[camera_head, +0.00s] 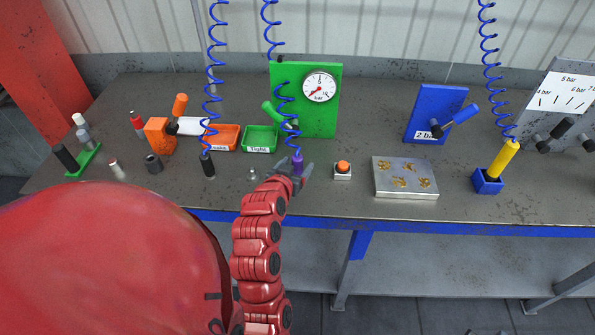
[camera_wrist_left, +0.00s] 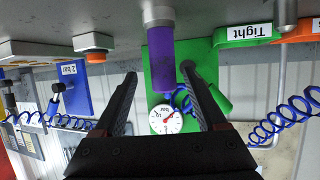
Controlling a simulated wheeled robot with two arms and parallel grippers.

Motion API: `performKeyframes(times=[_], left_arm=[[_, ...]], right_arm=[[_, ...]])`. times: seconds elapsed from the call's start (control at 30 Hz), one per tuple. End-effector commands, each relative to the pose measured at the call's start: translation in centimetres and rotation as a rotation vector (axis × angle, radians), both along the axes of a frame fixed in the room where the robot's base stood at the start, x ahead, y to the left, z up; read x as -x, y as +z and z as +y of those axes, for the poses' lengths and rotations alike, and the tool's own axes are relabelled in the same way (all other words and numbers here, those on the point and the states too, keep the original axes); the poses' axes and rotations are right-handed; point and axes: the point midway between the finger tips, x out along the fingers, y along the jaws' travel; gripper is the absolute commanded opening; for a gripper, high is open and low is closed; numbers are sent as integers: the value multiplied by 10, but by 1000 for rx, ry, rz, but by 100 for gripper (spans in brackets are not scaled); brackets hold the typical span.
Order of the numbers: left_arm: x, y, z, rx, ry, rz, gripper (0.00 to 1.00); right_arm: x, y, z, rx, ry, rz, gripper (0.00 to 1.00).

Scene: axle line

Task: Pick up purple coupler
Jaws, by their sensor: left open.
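The purple coupler (camera_head: 297,164) stands near the table's front edge, with a blue coiled hose behind and above it. In the left wrist view, which is upside down, the purple coupler (camera_wrist_left: 174,62) joins a grey cylindrical part at the table side. My left gripper (camera_head: 292,173) is open, close to the coupler at its front. In the wrist view its fingers (camera_wrist_left: 158,75) appear on either side of the coupler, with gaps; I cannot tell how deep it sits between them. My right gripper is not in view.
A green panel with a gauge (camera_head: 328,113) stands behind. A grey box with an orange button (camera_head: 343,170) is close on the right, then a metal plate (camera_head: 402,192). A black-handled coupler (camera_head: 207,164) and a small metal fitting (camera_head: 252,174) are on the left.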

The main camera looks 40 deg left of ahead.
Motion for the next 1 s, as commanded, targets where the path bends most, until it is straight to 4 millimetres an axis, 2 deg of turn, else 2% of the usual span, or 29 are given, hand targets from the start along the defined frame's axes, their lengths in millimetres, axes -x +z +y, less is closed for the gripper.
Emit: performKeyframes(times=[0.27,0.4,0.57,0.83,1.0], left_arm=[[-13,-4,6,2,2,-1,74],[-26,-8,12,4,1,3,74],[-43,-16,17,1,0,1,74],[-46,-20,18,0,0,-1,74],[-46,-20,18,0,0,-1,43]], right_arm=[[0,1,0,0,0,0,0],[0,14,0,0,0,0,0],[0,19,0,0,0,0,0],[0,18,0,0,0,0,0],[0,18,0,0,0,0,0]])
